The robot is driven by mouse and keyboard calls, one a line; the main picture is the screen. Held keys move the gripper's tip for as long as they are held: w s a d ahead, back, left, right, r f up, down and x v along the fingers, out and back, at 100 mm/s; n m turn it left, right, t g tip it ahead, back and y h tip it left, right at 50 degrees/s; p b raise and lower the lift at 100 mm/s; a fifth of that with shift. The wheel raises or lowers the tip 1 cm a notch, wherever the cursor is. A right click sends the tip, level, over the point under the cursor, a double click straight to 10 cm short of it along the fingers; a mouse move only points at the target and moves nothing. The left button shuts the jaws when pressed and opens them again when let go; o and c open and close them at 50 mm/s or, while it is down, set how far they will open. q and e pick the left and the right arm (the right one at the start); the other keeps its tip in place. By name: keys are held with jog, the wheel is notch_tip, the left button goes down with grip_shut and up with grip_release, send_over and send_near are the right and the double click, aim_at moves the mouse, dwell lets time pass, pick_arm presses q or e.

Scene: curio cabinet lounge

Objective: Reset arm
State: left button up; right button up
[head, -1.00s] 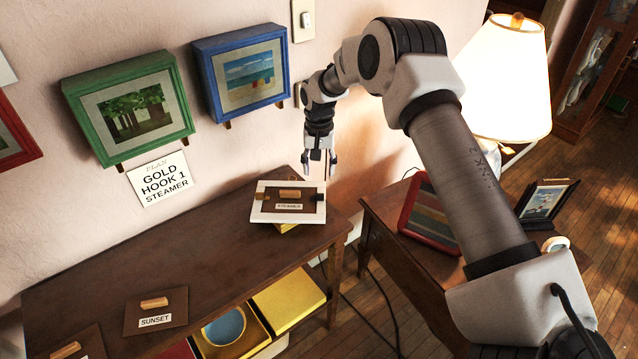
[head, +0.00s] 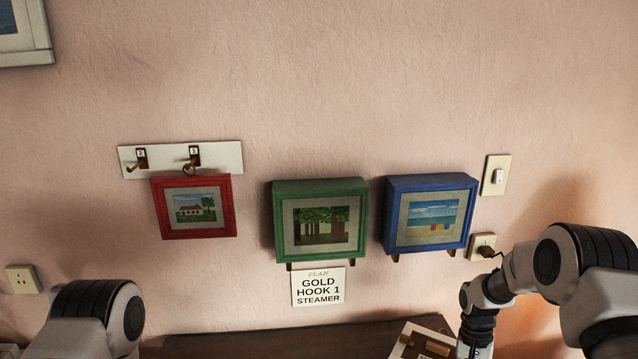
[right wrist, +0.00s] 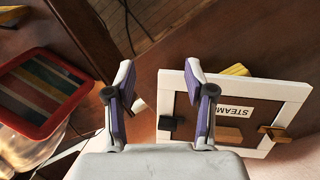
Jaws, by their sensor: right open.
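My right gripper (right wrist: 162,95) is open in the right wrist view, with nothing between its fingers. One finger overlaps the edge of a white picture frame (right wrist: 282,87); I cannot tell whether they touch. The frame lies back up with a STEAMER label (right wrist: 237,111). In the head view the frame (head: 401,337) is partly cut off at the bottom, beside my right arm (head: 478,318); the gripper's fingers are out of that view. My left arm (head: 95,315) shows at bottom left, its gripper out of view.
A red house picture (head: 194,226) hangs under hook 1 of a white rail (head: 221,160); hook 2 (head: 138,162) is empty. Green (head: 273,225) and blue (head: 388,215) box frames and a plan card (head: 318,287) are on the wall. A red frame (right wrist: 62,62) lies left in the wrist view.

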jog(key=s+a+f+n+g, duration=0.15)
jog(key=s+a+f, duration=0.35)
jog(key=s+f, duration=0.6)
jog(key=s+a+n+t, duration=0.2)
jog(key=s, duration=0.8)
jog(key=s+a+n+t, duration=0.2)
jog(key=s+a, duration=0.1)
jog(key=s, duration=0.7)
